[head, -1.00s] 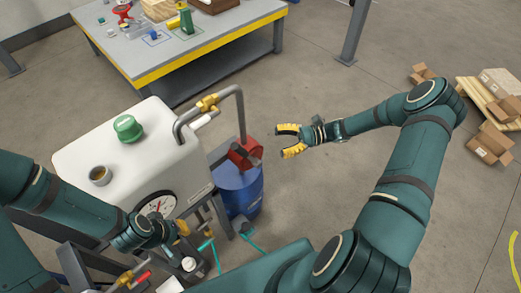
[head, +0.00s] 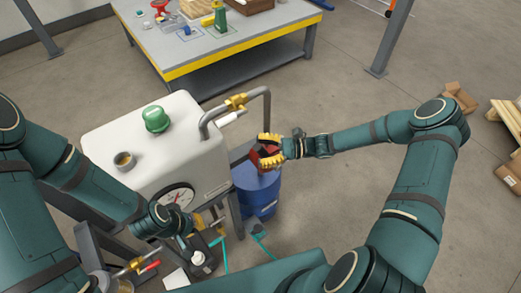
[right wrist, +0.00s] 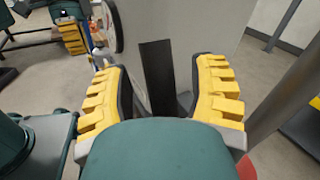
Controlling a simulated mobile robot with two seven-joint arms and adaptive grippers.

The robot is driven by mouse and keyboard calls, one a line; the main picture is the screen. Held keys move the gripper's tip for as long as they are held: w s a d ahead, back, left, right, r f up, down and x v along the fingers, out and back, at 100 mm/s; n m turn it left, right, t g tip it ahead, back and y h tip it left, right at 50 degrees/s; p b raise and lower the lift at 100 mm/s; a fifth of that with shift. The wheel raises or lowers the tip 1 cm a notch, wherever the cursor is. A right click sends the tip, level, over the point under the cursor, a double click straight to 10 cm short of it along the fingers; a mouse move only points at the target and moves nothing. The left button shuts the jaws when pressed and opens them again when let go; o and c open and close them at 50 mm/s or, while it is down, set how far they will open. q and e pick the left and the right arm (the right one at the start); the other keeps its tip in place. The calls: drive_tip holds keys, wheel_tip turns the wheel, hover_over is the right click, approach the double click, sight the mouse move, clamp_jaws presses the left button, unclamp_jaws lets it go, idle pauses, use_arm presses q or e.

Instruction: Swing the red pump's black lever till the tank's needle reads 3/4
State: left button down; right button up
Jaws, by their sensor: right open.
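The white tank (head: 150,130) stands left of centre in the head view. Its round dial (head: 177,196) has a red needle, too small to read surely. The red pump (head: 256,159) sits on a blue drum (head: 257,192), partly hidden by my right gripper. My right gripper (head: 267,153) is open at the pump. In the right wrist view its yellow fingers (right wrist: 160,95) stand apart on either side of the black lever (right wrist: 157,75); gaps show, so it is not clamped. My left gripper (head: 187,228) is below the dial, its fingers largely hidden.
A grey pipe with a brass valve (head: 236,102) arches from the tank over to the drum. A green cap (head: 156,118) is on the tank top. A workbench (head: 230,45) with a yellow edge stands behind. Open floor lies right of the drum.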

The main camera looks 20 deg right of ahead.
drive_tip(key=shift+a, duration=0.25)
clamp_jaws()
drive_tip(key=shift+w, duration=0.1)
